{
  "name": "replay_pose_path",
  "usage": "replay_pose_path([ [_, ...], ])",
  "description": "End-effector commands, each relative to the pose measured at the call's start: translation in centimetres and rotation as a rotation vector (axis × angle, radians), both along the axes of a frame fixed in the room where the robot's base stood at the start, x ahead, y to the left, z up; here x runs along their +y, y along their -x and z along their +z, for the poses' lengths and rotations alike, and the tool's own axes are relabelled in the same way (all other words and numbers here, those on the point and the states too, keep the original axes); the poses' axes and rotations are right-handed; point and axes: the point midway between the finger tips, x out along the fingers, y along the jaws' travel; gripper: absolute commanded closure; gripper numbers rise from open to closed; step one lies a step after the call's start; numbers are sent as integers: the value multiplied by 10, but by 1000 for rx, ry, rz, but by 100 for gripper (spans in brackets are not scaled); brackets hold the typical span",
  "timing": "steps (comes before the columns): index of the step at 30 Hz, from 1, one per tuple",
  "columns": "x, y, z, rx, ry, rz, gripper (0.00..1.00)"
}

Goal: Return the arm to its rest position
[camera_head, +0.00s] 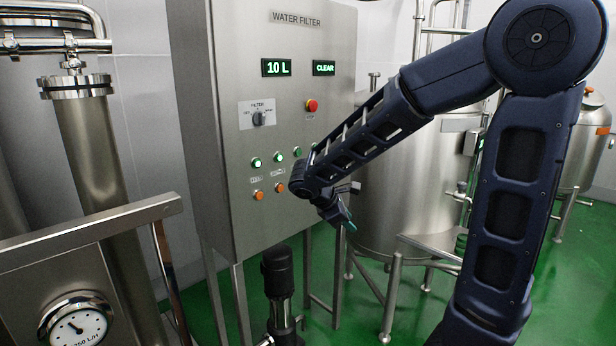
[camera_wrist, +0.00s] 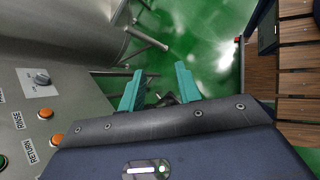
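My arm reaches in from the right in the head view and bends down in front of the water filter cabinet (camera_head: 230,150). My gripper (camera_head: 347,222) hangs low at the cabinet's right side, small and partly hidden by the wrist. In the wrist view, the two teal fingers of my gripper (camera_wrist: 160,88) stand apart. No object is clearly held between them; a small dark shape shows there. The cabinet panel (camera_wrist: 80,98) is at the left of the wrist view, beside the fingers and not touched by them.
The cabinet has a filter knob (camera_head: 261,118), a red button (camera_head: 311,105) and displays reading 10 L and CLEAR. A steel tank (camera_head: 395,220) stands behind my arm. A dark pump (camera_head: 279,275) stands below the cabinet. Green floor shows between.

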Motion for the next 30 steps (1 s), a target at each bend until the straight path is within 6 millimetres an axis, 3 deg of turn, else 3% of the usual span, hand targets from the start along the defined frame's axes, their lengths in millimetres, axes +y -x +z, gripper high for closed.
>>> replay_pose_path([
  [3, -36, 11, 12, -30, -120, -161, 66],
  [12, -102, 49, 32, -127, -419, -557, 66],
  [21, -144, 92, 50, -263, -716, -937, 66],
  [30, -164, 129, 66, -416, -990, -1254, 66],
])
